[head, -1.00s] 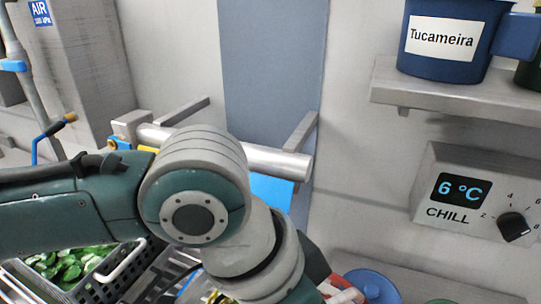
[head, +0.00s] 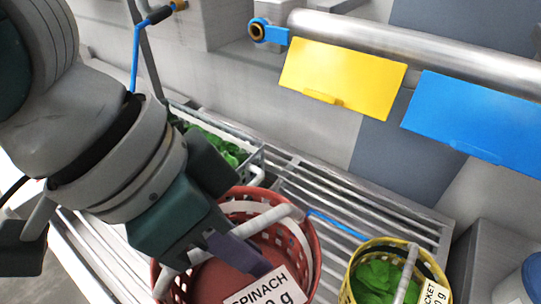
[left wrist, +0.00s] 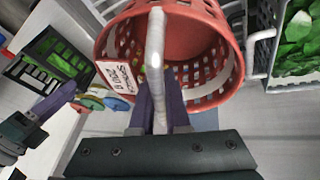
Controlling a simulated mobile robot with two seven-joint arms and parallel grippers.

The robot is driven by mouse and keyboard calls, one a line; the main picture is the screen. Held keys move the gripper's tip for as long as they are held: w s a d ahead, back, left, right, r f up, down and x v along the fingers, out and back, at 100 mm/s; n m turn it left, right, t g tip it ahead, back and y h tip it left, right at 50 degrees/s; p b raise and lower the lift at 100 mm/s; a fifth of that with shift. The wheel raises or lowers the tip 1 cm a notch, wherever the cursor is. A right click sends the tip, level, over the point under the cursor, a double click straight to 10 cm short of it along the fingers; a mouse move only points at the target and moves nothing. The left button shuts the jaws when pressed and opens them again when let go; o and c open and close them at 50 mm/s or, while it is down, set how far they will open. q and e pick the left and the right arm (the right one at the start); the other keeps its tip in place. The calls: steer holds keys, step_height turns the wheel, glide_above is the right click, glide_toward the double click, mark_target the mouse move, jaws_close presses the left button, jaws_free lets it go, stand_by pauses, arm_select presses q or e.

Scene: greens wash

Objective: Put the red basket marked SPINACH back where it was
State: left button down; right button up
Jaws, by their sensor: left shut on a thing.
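The red basket (head: 308,240) is at the lower middle of the head view, with a white label reading SPINACH and a weight ending in "0 g". Its light grey handle arches over the top. My left gripper (head: 238,255) is shut on that handle; in the left wrist view the handle passes between the purple fingers (left wrist: 160,115). The red basket also fills the top of the left wrist view (left wrist: 200,45), and the inside that shows looks empty. I cannot tell whether it touches the slatted rack (head: 350,215). My right gripper (left wrist: 58,102) shows at the left of the left wrist view, its jaws unclear.
A yellow basket (head: 352,262) with greens stands on the rack to the right. A wire crate (head: 250,160) of greens is behind. A yellow flap (head: 340,78) and a blue flap (head: 475,115) hang from a pipe. A black crate (left wrist: 35,70) shows in the left wrist view.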

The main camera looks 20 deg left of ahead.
arm_select(q)
step_height(320, 180, down, 11)
steer(key=shift+d+f+b, duration=0.1)
steer(key=shift+f+b, duration=0.1)
steer(key=shift+b, duration=0.85)
steer(key=shift+f+b, duration=0.45)
steer(key=shift+f, duration=1.45)
steer(key=shift+f, duration=0.15)
steer(key=c, duration=0.9)
jaws_free()
